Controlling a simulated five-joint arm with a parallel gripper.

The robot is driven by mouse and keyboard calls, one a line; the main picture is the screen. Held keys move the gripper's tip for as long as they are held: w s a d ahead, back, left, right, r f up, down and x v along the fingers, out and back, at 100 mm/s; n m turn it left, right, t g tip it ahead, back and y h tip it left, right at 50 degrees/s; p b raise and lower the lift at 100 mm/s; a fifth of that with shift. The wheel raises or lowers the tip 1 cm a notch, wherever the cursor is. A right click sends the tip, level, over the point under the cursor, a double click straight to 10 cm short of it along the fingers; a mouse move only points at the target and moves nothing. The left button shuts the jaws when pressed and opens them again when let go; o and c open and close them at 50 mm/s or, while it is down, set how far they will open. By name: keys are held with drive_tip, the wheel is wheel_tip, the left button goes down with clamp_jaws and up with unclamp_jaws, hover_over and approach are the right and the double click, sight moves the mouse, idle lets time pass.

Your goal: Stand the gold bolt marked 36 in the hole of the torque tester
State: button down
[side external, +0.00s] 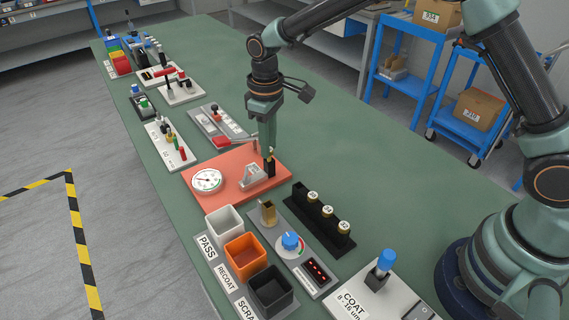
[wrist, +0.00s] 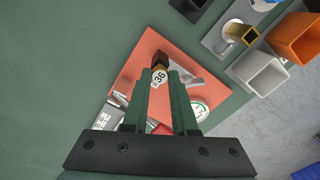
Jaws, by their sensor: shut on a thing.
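The torque tester (side external: 222,193) is an orange-red plate with a round dial gauge (side external: 207,180) and a grey bracket. A dark block (side external: 269,169) stands at its right end. My gripper (side external: 268,148) is above this block, pointing down, and is shut on the gold bolt (side external: 271,155). In the wrist view the bolt's white top marked 36 (wrist: 159,76) shows between the fingertips (wrist: 160,80), with the dark block (wrist: 160,58) just beyond it. The tester's hole is hidden, and I cannot tell whether the bolt's lower end is in it.
A black rack (side external: 300,205) with several gold bolts stands right of the tester. Grey, orange and black bins (side external: 245,252) and a blue-knob panel (side external: 291,241) are in front. A lever fixture (side external: 215,125) is behind. Green table to the right is clear.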

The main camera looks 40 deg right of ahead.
drive_tip(key=shift+f, duration=0.15)
drive_tip(key=shift+c, duration=1.1)
unclamp_jaws()
drive_tip(key=shift+r, duration=4.05)
